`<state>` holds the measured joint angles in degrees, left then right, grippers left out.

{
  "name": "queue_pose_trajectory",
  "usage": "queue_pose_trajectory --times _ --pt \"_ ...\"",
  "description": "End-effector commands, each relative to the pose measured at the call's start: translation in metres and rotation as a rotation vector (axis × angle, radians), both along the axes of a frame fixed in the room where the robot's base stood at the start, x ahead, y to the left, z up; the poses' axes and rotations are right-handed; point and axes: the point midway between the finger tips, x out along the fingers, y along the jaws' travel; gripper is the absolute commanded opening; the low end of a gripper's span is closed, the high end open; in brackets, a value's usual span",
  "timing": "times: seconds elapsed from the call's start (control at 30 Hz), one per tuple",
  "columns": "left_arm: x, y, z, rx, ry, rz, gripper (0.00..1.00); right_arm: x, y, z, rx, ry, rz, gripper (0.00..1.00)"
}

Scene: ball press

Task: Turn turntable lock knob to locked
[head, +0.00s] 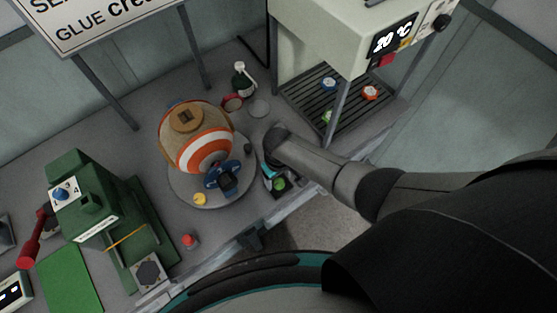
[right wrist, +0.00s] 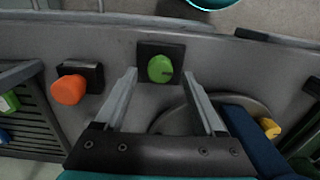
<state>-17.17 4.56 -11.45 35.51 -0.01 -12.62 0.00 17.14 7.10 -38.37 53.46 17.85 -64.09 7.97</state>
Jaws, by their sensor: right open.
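A green knob (right wrist: 160,69) sits on a dark square plate near the bench edge, beside the round turntable (right wrist: 252,106). It has a dark mark on its face; I cannot read its setting. In the head view the green knob (head: 280,184) shows just below my right gripper (head: 272,174). In the right wrist view my right gripper (right wrist: 159,76) is open, with one fingertip on each side of the knob and a gap to both. Contact is not visible. The turntable (head: 181,191) carries an orange-and-white striped ball (head: 205,150). My left gripper is out of view.
An orange knob (right wrist: 68,90) stands left of the green one. A slatted rack (head: 345,105) lies at the right.

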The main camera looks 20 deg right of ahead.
Motion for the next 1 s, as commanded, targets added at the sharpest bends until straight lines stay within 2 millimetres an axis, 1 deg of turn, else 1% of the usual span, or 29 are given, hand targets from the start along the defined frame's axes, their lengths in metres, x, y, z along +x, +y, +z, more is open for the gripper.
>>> queue_pose_trajectory --times 0.03,0.3,0.47,0.8,1.0 --pt "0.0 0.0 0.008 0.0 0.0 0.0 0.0 0.0 0.0 0.013 0.001 -0.002 0.0 0.71" --pt "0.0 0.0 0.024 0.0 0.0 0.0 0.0 0.0 0.0 0.056 0.001 -0.003 0.0 0.71" --pt "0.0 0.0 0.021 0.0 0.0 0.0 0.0 0.001 0.0 0.072 0.002 -0.002 0.0 0.71" --pt "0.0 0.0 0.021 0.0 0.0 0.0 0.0 0.001 0.0 0.114 0.001 -0.003 0.0 0.71" --pt "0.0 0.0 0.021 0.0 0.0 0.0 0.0 0.0 0.0 0.127 0.0 0.0 -0.001 0.71"
